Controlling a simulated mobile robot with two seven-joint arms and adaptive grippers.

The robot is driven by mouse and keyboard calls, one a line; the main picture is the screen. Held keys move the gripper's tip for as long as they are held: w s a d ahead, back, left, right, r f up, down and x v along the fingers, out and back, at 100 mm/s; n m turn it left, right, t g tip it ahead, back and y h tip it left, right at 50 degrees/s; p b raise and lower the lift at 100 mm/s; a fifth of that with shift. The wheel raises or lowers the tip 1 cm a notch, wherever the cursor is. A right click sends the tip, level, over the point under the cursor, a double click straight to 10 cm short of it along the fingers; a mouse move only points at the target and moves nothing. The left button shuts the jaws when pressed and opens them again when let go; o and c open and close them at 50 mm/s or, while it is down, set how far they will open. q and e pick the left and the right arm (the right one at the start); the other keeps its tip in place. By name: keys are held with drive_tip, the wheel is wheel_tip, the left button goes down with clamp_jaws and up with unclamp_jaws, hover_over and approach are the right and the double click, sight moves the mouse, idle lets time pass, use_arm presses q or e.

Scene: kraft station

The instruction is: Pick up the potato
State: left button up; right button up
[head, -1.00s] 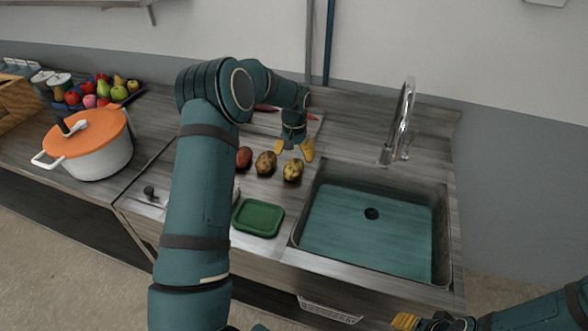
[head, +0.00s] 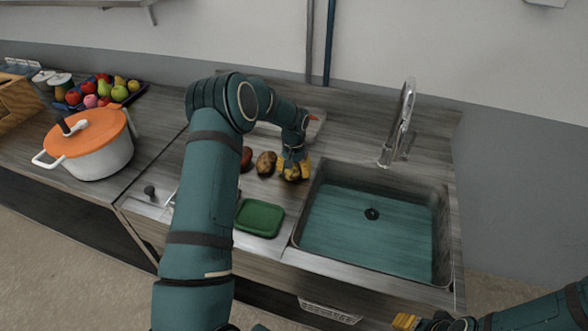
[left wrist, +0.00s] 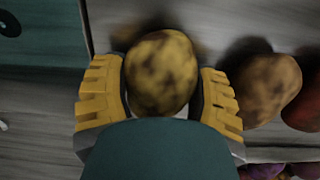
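A yellow, brown-blotched potato (head: 293,174) lies on the counter just left of the sink. In the left wrist view the potato (left wrist: 161,73) sits between my left gripper's two yellow fingers (left wrist: 160,95), with little space at its sides. My left gripper (head: 294,169) is lowered around it, its fingers still spread wide; I see no clear grip. A browner potato (head: 266,162) lies to its left, also in the left wrist view (left wrist: 265,90). A reddish one (head: 246,158) is partly hidden by my arm. My right gripper (head: 405,321) shows only in part at the bottom edge.
The sink (head: 365,220) with its tall faucet (head: 403,125) is right of the potatoes. A green tray (head: 259,218) lies in front of them. A white pot with an orange lid (head: 88,132) and a fruit tray (head: 133,96) stand at the left.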

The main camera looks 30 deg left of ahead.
use_arm(q)
drive_tip(key=c, duration=0.3)
